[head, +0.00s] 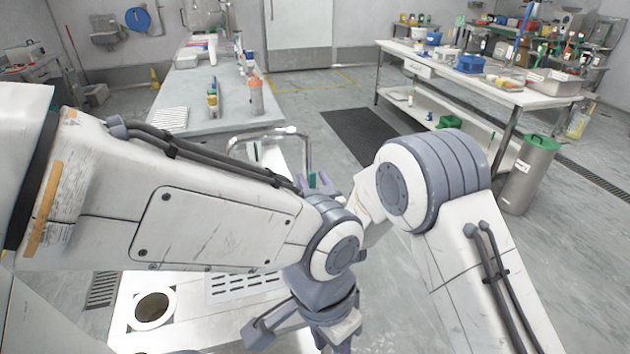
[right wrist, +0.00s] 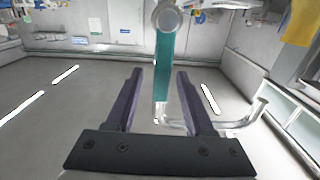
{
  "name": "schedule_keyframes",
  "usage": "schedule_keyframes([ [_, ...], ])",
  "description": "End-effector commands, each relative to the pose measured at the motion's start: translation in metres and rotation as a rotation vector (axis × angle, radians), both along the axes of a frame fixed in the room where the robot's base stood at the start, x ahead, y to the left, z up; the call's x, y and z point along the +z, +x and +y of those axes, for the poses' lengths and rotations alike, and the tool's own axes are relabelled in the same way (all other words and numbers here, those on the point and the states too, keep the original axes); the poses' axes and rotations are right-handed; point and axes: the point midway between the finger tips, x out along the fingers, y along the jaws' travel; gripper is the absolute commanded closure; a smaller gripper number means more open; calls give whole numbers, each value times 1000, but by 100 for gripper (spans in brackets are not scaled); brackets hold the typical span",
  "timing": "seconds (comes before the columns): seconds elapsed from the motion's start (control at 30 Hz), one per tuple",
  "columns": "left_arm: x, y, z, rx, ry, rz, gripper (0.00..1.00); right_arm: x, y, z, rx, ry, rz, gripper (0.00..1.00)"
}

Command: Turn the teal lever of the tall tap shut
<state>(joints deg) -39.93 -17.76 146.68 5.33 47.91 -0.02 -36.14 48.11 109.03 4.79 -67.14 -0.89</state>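The tall tap (head: 270,134) is a silver arched pipe beyond my arms in the head view; my arms hide its lower part. Its teal lever (head: 312,180) shows as a small patch at my right gripper (head: 317,183). In the right wrist view the teal lever (right wrist: 165,65) hangs from a round metal hub (right wrist: 167,18). My right gripper (right wrist: 159,80) is open, its purple fingers on either side of the lever in the picture. The lever appears nearer the right finger; contact cannot be told. My left gripper (head: 336,342) points down at the bottom edge, mostly cut off.
A white counter with a round hole (head: 152,308) and a slotted grate (head: 245,287) lies below my left arm. A bench (head: 215,120) with bottles stands behind the tap. A cluttered table (head: 480,90) and a green-lidded bin (head: 530,175) stand at the right.

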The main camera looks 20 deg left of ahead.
Motion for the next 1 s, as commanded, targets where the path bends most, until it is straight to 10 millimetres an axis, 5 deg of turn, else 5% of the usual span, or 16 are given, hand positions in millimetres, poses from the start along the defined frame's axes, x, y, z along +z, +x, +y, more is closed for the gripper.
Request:
schedule_keyframes([
  [0.37,-3,0,0,0,0,0,56,-1,-9,-5,1,-2,-1,48],
  [0.8,-20,0,0,0,0,0,56,-1,-74,-46,0,-1,-1,48],
  [1.0,-23,0,0,0,0,0,56,0,-88,-55,-1,1,-1,48],
])
